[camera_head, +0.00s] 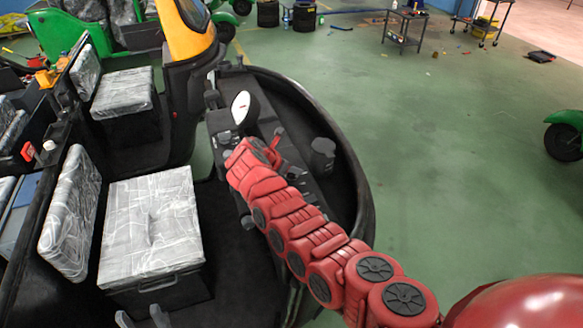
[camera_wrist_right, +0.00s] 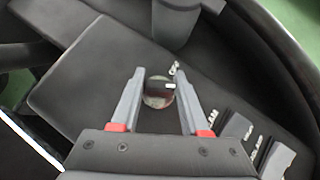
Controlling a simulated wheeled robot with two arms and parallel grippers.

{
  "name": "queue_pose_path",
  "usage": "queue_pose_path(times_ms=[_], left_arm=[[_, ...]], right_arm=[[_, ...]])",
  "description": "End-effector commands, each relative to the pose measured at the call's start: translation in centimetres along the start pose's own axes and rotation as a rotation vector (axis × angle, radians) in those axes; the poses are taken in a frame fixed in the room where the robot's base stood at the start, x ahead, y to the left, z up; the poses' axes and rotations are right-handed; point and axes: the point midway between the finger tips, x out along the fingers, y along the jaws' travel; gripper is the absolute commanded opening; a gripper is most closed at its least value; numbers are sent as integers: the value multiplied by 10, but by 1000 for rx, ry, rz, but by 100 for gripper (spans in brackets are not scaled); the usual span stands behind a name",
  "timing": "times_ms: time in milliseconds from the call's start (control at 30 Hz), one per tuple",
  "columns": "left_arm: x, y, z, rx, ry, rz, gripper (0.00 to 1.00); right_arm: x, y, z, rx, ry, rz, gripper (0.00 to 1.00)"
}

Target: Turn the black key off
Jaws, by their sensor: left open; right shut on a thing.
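My right gripper (camera_wrist_right: 157,76) is over a dark panel in the right wrist view, with one finger on each side of a round, shiny key switch (camera_wrist_right: 157,94). It is shut on the black key there, though the key is too dark and small to make out clearly. A small white mark shows on the switch's right side. In the head view my red right arm reaches in from the lower right to the dashboard (camera_head: 262,113), and its gripper is mostly hidden. My left gripper (camera_head: 139,313) shows only its grey fingertips at the bottom edge, open and empty, before the near seat.
A plastic-wrapped seat (camera_head: 150,222) fills the lower left. A white-faced round gauge (camera_head: 240,107) and a dark cylinder (camera_head: 322,156) stand on the dashboard, inside the curved black front rim (camera_head: 345,150). The green floor (camera_head: 450,150) at right is mostly clear.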

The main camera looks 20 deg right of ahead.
Motion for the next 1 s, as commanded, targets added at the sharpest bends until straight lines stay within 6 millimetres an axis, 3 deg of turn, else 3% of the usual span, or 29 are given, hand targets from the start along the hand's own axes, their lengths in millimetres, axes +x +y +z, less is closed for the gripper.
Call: queue_pose_path(times_ms=[467,1000], left_arm=[[16,-1,-3,0,0,0,50],[61,-3,-10,0,0,0,50]], right_arm=[[0,-3,0,-92,7,91,0],[-1,-4,3,-433,7,439,0]])
